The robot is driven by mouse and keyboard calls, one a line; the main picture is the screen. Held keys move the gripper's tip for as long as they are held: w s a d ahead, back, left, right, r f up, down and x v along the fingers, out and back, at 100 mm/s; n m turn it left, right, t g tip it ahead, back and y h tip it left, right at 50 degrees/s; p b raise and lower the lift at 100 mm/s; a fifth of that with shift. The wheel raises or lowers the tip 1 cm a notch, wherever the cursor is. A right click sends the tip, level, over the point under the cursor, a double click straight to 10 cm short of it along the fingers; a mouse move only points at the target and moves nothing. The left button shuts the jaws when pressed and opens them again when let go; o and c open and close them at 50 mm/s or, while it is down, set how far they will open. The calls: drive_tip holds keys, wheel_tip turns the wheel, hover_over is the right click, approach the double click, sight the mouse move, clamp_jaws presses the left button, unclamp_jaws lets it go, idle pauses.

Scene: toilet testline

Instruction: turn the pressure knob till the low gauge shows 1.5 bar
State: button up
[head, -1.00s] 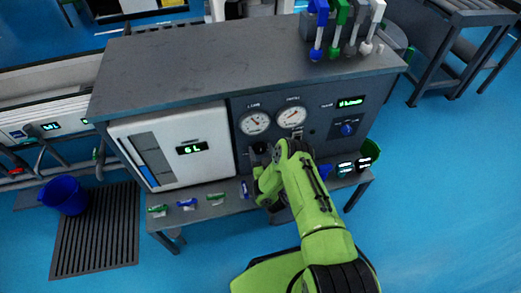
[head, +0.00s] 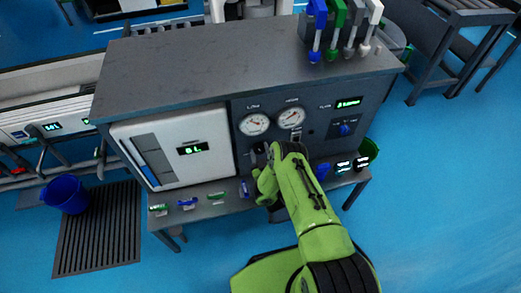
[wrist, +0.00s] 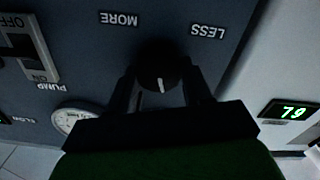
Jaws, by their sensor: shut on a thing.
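The dark round pressure knob (wrist: 158,66) has a white pointer line and sits between the printed words LESS and MORE, which appear upside down in the wrist view. My gripper (wrist: 161,92) is shut on the knob, one finger on each side. In the head view my gripper (head: 262,170) is at the panel below the low gauge (head: 254,124), and the arm partly hides the knob. The low gauge has a white dial with a dark needle; its figures are too small to read.
The other gauge (head: 291,117) is to the right, with the pump switch (head: 296,136) below it. A blue knob (head: 345,128) is farther right. The white tank (head: 178,150) with a green display is left. Several small parts lie on the shelf below.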

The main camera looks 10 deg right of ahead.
drive_tip(key=n+p, duration=0.2)
drive_tip(key=n, duration=0.2)
drive_tip(key=shift+a+n, duration=0.15)
drive_tip(key=shift+n, duration=0.15)
drive_tip(key=shift+f+n+p, duration=0.1)
drive_tip(key=shift+n+p, duration=0.55)
drive_tip(key=shift+n, duration=1.15)
drive_tip(key=o, duration=1)
drive_tip(key=shift+o, duration=0.2)
